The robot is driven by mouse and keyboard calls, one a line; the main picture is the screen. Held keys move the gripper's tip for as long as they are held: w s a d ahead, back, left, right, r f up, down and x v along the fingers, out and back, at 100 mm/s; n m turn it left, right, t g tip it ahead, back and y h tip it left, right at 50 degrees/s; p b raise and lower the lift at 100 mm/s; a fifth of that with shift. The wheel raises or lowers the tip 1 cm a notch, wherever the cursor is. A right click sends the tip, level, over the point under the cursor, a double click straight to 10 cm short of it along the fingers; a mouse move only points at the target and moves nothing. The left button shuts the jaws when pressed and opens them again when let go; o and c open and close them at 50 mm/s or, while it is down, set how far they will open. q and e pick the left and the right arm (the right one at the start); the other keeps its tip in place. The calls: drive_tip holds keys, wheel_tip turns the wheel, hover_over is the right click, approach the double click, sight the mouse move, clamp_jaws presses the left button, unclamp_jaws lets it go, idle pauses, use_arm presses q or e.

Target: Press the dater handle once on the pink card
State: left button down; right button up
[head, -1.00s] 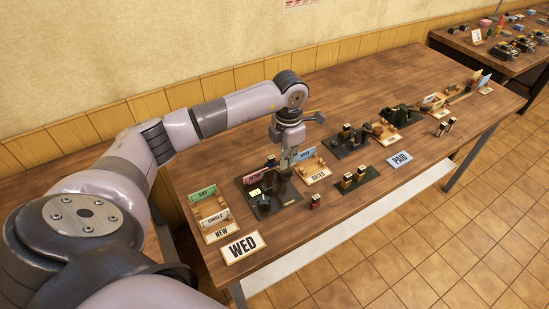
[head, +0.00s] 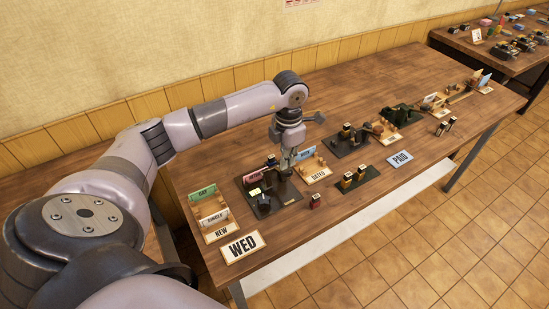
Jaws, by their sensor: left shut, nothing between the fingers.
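My left gripper (head: 286,168) points down, shut and empty, over the right back part of a dark base plate (head: 278,208). The dater is a small dark device (head: 265,200) on this plate. Its handle is near my fingertips, and I cannot tell whether they touch. A pink card (head: 255,177) shows at the plate's back left edge, partly hidden behind dark parts. My right gripper is not in view.
A DATED tray (head: 318,176) stands just right of the gripper. A small dark red block (head: 315,201) and a stamp holder (head: 357,180) lie in front. The PAID card (head: 400,159) is further right.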

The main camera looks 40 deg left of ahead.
sight(286, 170)
use_arm(q)
drive_tip(key=shift+s+f+b, duration=0.1)
drive_tip(key=shift+f+b, duration=1.5)
drive_tip(key=shift+f, duration=0.55)
drive_tip(key=shift+r, duration=0.35)
drive_tip(key=shift+r+p, duration=1.35)
drive_tip(key=shift+r, duration=0.55)
drive_tip(key=shift+r, duration=0.15)
drive_tip(key=shift+r+p, duration=1.55)
drive_tip(key=shift+r, duration=0.9)
drive_tip(key=shift+d, duration=0.1)
